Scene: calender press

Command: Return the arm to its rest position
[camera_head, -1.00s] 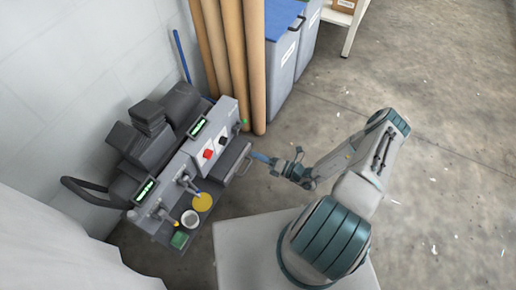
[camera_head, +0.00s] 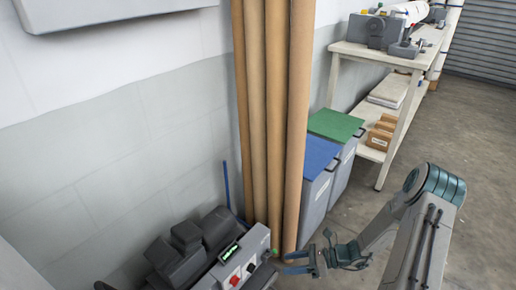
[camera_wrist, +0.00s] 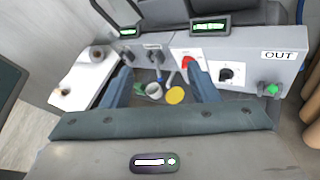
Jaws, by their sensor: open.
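My gripper (camera_head: 300,263) is in the head view at the lower middle, just right of the grey press (camera_head: 238,262). Its fingers are apart with nothing held between them. In the wrist view my gripper (camera_wrist: 160,88) is also open, with its two blue fingers spread in front of the press panel (camera_wrist: 242,58). The panel has a red button, a black knob, a green button and an OUT label. My arm is bent at the right of the head view.
Tall brown rolls (camera_head: 270,120) stand against the wall behind the press. Blue-lidded (camera_head: 308,157) and green-lidded (camera_head: 335,125) bins stand right of them. A white shelf table (camera_head: 385,55) with equipment and boxes is farther back. The floor at right is clear.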

